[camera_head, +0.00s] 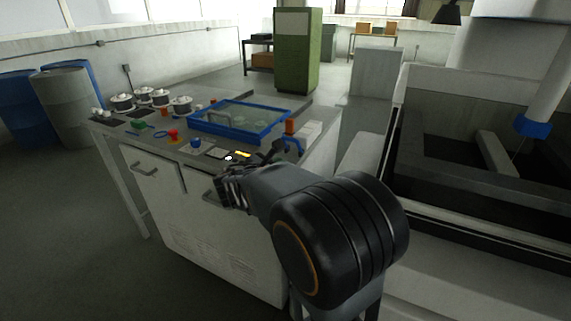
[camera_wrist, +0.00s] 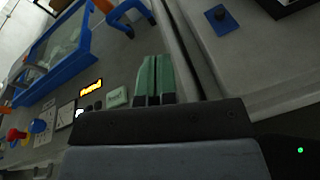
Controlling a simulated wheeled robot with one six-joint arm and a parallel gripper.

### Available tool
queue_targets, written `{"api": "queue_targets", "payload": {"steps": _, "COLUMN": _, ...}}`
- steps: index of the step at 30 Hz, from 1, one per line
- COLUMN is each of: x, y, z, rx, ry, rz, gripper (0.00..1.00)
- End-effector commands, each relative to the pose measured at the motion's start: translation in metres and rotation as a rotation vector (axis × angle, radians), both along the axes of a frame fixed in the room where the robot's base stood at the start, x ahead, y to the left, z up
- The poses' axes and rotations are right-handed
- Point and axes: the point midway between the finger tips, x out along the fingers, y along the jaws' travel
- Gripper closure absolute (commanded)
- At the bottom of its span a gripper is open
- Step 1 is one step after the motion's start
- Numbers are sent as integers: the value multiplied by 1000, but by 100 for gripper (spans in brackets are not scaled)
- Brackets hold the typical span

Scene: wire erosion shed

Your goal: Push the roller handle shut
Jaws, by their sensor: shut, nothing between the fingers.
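My gripper (camera_head: 277,150) is over the front right part of the bench top, with its two greenish fingers (camera_wrist: 153,78) closed together and empty. A blue curved handle (camera_head: 295,142) with an orange part stands at the bench's right end, just beyond my fingertips. It also shows at the top of the wrist view (camera_wrist: 136,10), where its upper part is cut off. A gap shows between it and my fingertips there. I cannot tell for sure that this is the roller handle, or how far open it stands.
A blue-framed tray (camera_head: 240,122) lies behind my gripper. A lit yellow display (camera_head: 243,154), a red knob (camera_head: 173,136) and a blue knob (camera_head: 196,142) sit along the front. Several spools (camera_head: 181,104) stand at left. A machine tank (camera_head: 480,200) is at right.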

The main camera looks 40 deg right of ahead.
Motion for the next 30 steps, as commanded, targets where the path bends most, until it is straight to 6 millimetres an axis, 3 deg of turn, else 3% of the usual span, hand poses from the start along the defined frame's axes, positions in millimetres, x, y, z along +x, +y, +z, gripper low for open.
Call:
{"api": "queue_targets", "payload": {"steps": 1, "x": 11, "y": -2, "z": -12, "rx": -68, "ry": 44, "rz": 34, "gripper": 100}}
{"api": "queue_targets", "payload": {"steps": 9, "x": 42, "y": -2, "z": -14, "rx": -285, "ry": 167, "rz": 138, "gripper": 100}}
{"api": "queue_targets", "payload": {"steps": 23, "x": 46, "y": -5, "z": -12, "rx": -299, "ry": 172, "rz": 143, "gripper": 100}}
{"api": "queue_targets", "payload": {"steps": 30, "x": 60, "y": -33, "z": -14, "rx": -297, "ry": 173, "rz": 142, "gripper": 100}}
